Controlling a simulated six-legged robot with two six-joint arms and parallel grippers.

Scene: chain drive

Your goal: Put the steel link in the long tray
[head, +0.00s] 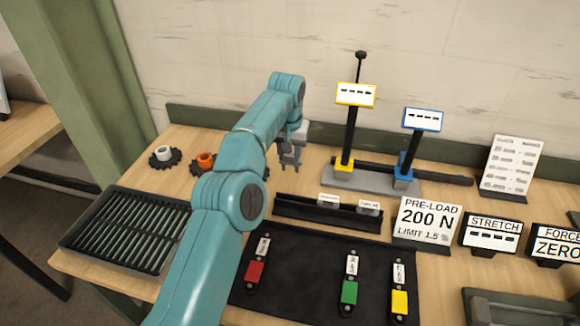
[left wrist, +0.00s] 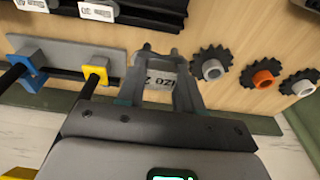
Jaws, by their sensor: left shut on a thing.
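My left gripper (head: 291,160) is shut above the table, behind the long black tray and left of the grey stand. In the left wrist view, the left gripper (left wrist: 158,62) has a small grey piece, the steel link (left wrist: 160,82), between its fingers, with partly covered lettering on it. In the head view I cannot make out the link. The long tray (head: 322,217) is narrow and black, with two small white labels showing at it. It also shows at the top of the left wrist view (left wrist: 150,17). My right gripper is not in view.
A ribbed black tray (head: 72,240) stands at the left. Black sprockets (head: 165,155) lie behind it. A grey stand (head: 345,181) with yellow and blue posts is right of the gripper. A dark mat (head: 305,265) with red, green and yellow tagged pieces lies in front. Signs stand at right.

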